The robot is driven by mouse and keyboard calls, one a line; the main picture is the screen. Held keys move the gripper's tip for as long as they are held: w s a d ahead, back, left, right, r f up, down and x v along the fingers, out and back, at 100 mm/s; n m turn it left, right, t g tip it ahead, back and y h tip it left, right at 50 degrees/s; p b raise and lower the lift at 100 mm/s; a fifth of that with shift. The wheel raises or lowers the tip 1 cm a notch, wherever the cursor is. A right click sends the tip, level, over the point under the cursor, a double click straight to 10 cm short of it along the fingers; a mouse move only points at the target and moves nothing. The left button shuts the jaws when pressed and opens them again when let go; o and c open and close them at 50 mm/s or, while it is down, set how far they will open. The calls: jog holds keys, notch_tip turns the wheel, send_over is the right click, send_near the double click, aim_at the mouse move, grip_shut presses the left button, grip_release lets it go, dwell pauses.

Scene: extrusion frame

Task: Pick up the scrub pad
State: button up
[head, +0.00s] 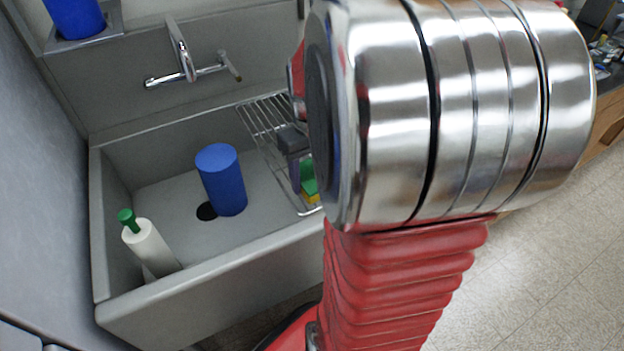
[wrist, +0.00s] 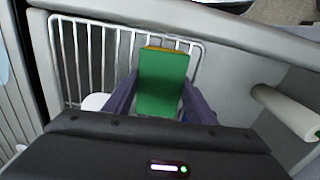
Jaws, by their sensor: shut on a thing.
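The scrub pad (wrist: 162,82) is a green block with a thin yellow edge, seen between my gripper's fingers in the wrist view. In the head view the green and yellow scrub pad (head: 309,184) shows beside my gripper (head: 297,175), at the wire rack over the sink. My gripper (wrist: 160,98) is shut on the pad, with one dark finger on each side of it. The wire rack (wrist: 84,58) lies behind the pad in the wrist view. I cannot tell whether the pad touches the rack. My arm hides part of the rack in the head view.
The grey sink (head: 210,265) holds a blue cylinder (head: 222,180) beside the drain. A white bottle with a green cap (head: 148,245) stands at its left. A faucet (head: 187,62) is on the back wall. Another blue object (head: 76,18) sits on a ledge at upper left.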

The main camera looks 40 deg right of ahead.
aim_at(311, 176)
jog(key=c, duration=0.4)
notch_tip(311, 176, up, 10)
jog(key=shift+r, duration=0.1)
dwell(0.5)
jog(key=shift+s, duration=0.1)
dwell(0.4)
